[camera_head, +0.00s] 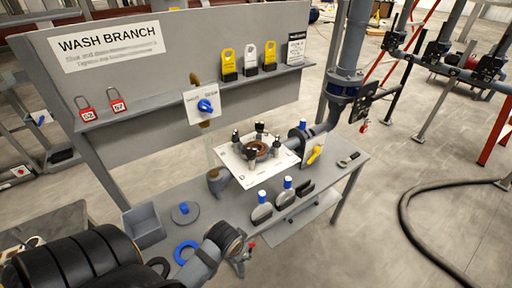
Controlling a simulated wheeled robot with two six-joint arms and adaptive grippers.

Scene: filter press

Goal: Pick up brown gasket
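A brown ring (262,150), which looks like the brown gasket, lies in the middle of a white square plate (240,170) on the grey bench. Several black-and-grey upright clamps or bolts stand around it and hide part of its edge. My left arm comes in from the lower left, and its wrist end is over the front edge of the bench. My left gripper (241,264) seems to point down there, in front of and apart from the brown ring. Its fingers are too small and hidden to read. My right gripper is not in view.
A blue ring (177,253), a disc with a blue knob (186,213) and a grey bin (144,226) are on the bench's left. Blue-knobbed parts (262,211), a yellow-handled valve (316,154) and a pipe stand right. A tagged back panel (150,85) rises behind.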

